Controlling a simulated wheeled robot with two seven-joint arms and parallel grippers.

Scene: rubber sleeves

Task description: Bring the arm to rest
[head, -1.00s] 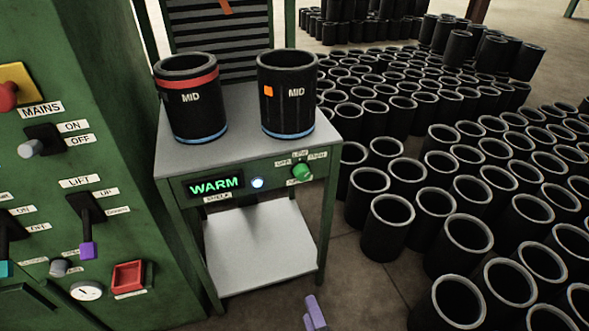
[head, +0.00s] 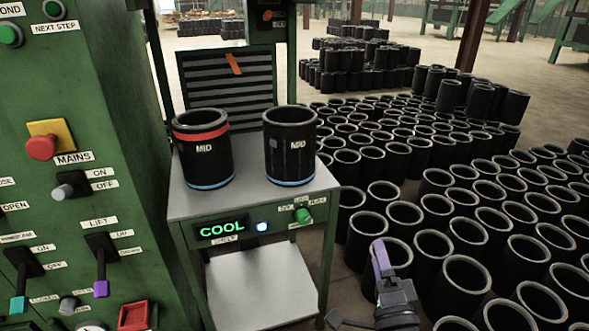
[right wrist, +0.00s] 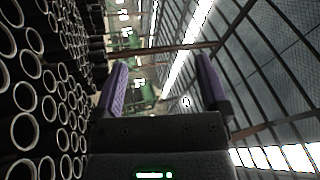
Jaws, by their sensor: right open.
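My right gripper (head: 382,260) is at the lower right of the head view, in front of the sleeves on the floor and right of the green stand. It is seen side-on there. In the right wrist view (right wrist: 163,88) its two purple fingers stand wide apart with nothing between them. Two black sleeves marked MID stand upright on the stand's grey top (head: 250,185): one with a red band (head: 204,165), one with a small grey patch (head: 290,160). The stand's display (head: 222,228) reads COOL. My left gripper is not in view.
A green control cabinet (head: 125,130) with switches and levers fills the left side. Many open black sleeves (head: 465,215) cover the floor at the right. The stand's lower shelf (head: 262,288) is bare. Girders and roof panels fill the right wrist view's right side.

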